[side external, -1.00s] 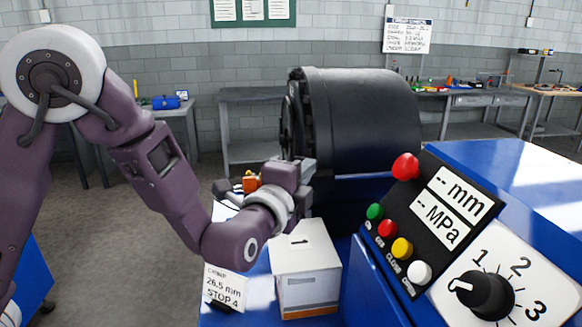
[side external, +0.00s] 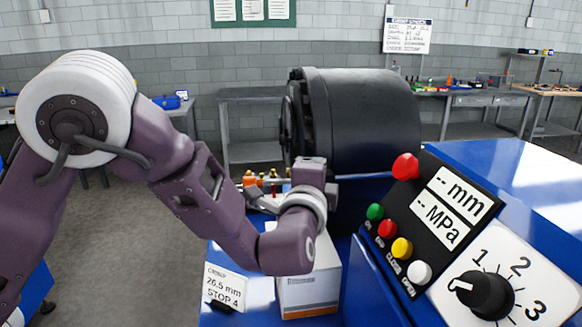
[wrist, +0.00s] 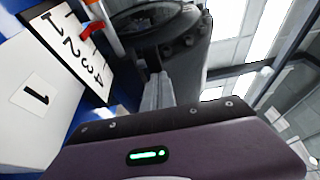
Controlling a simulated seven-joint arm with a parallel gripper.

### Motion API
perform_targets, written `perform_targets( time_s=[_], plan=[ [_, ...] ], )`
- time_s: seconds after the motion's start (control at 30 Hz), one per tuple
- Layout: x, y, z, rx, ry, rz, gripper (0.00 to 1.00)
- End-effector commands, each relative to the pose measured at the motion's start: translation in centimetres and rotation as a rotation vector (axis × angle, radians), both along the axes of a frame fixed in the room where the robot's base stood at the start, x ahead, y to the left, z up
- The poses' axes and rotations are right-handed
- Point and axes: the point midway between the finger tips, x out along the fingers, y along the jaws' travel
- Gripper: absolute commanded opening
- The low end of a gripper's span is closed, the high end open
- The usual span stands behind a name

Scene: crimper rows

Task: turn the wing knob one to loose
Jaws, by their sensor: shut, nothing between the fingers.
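I cannot make out a wing knob for certain in either view. In the wrist view a white scale plate (wrist: 72,48) marked 1 to 4 stands at upper left, with a red pointer (wrist: 92,28) at its edge. My gripper (wrist: 158,78) is shut and empty, its grey fingers close in front of the dark round crimper head. In the side view my gripper (side external: 312,172) is in front of the black crimper drum (side external: 365,120), above a white box (side external: 310,285); its fingertips are hidden there.
A control panel (side external: 455,180) with coloured buttons and a black dial knob (side external: 485,296) stands at right. Small orange and yellow parts (side external: 262,180) sit left of my gripper. A card (side external: 225,285) reads 26.5 mm, STOP 4. A white surface marked 1 (wrist: 22,115) shows in the wrist view.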

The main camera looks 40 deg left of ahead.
Motion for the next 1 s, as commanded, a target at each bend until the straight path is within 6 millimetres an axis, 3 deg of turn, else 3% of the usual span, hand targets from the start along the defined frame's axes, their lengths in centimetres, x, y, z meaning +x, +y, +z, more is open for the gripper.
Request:
perform_targets(
  time_s=[0.57,0.77,1.0],
  plan=[
    [-0.1,-0.1,0.0,0.000,0.000,0.002,0.00],
    [-2.3,-2.5,0.0,-0.001,0.000,-0.005,0.00],
    [-7.1,-7.3,0.0,-0.002,-0.001,-0.006,0.00]
  ],
)
